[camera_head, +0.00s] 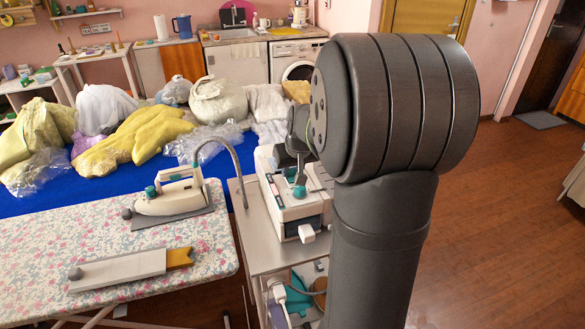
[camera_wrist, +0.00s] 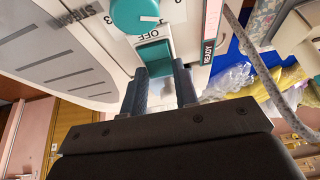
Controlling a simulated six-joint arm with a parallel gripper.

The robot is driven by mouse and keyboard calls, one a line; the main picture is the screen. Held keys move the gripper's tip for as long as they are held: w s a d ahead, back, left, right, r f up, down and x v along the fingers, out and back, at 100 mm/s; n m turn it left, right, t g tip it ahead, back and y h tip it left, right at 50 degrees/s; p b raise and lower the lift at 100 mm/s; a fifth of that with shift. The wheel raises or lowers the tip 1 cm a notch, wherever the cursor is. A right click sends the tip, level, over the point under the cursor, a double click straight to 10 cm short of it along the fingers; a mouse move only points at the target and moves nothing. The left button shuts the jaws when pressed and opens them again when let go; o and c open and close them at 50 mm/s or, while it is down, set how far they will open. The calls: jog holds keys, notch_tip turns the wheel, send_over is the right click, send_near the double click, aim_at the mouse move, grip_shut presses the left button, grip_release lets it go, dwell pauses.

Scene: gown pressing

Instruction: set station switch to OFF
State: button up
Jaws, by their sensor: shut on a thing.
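The pressing station (camera_head: 293,207) is a white unit with a teal knob on top, standing on a grey cart. In the wrist view its teal switch (camera_wrist: 153,52) sits in a light frame beside an OFF label, with a teal round dial (camera_wrist: 134,14) farther along the panel. My gripper (camera_wrist: 160,69) has its two dark fingers at the near end of the switch, one on each side, shut on it. The face of the switch between the fingertips is partly hidden, and I cannot tell which way it is set. In the head view my arm hides part of the station.
An iron (camera_head: 168,195) rests on the floral ironing board (camera_head: 210,238), with a grey and yellow sleeve-like tool (camera_head: 125,268) in front. A grey curved hose (camera_head: 232,155) rises beside the station. Bagged garments (camera_head: 130,138) cover the blue table behind. Open floor lies to the right.

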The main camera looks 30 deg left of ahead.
jog(key=o, duration=1)
jog(key=v, duration=1.7)
jog(key=shift+r, duration=0.3)
jog(key=shift+f, duration=0.1)
jog(key=x, duration=1.7)
jog(key=shift+f, duration=0.2)
